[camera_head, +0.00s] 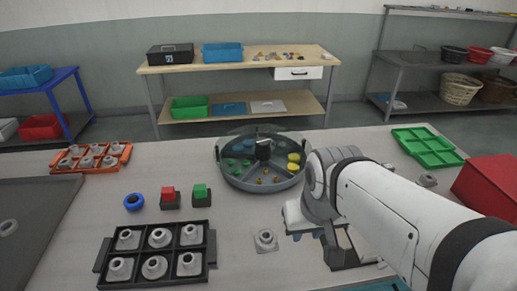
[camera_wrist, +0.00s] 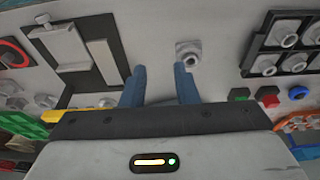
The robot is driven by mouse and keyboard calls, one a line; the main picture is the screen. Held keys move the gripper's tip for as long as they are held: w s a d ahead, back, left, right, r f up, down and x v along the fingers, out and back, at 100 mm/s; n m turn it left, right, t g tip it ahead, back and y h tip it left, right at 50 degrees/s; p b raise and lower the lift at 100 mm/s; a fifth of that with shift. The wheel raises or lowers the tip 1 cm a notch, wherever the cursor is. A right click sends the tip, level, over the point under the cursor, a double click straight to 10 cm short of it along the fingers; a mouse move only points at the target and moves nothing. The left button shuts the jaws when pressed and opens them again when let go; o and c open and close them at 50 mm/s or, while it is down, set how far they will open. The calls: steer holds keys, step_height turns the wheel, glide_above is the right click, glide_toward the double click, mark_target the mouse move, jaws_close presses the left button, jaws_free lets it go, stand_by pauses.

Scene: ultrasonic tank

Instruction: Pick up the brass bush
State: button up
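Small brass-coloured pieces (camera_head: 276,179) lie in the front compartment of the round, divided grey tank (camera_head: 222,171) in the head view. They are too small for me to tell which is a bush. My gripper is right of and nearer than the tank, above the table. In the wrist view my gripper (camera_wrist: 160,80) has its two blue fingers apart with nothing between them. A grey flanged part (camera_head: 266,240) on a square base stands alone on the table; it also shows beyond the right finger in the wrist view (camera_wrist: 188,54). The tank is not visible in the wrist view.
A black tray (camera_head: 155,249) of grey flanged parts is front left. A blue ring (camera_head: 134,202) and red (camera_head: 169,194) and green (camera_head: 201,193) buttons sit behind it. An orange tray (camera_head: 90,168) is far left, a green tray (camera_head: 426,147) and red box (camera_head: 487,185) right.

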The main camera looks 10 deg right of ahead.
steer(key=m+t+h+b, duration=0.1)
steer(key=m+b, duration=0.1)
steer(key=m, duration=0.1)
glide_toward(276, 179)
steer(key=shift+w+a+f, duration=0.15)
steer(key=shift+f, duration=0.1)
steer(key=p+x, duration=0.1)
steer(key=x, duration=0.7)
steer(key=shift+r, duration=0.1)
jaws_close()
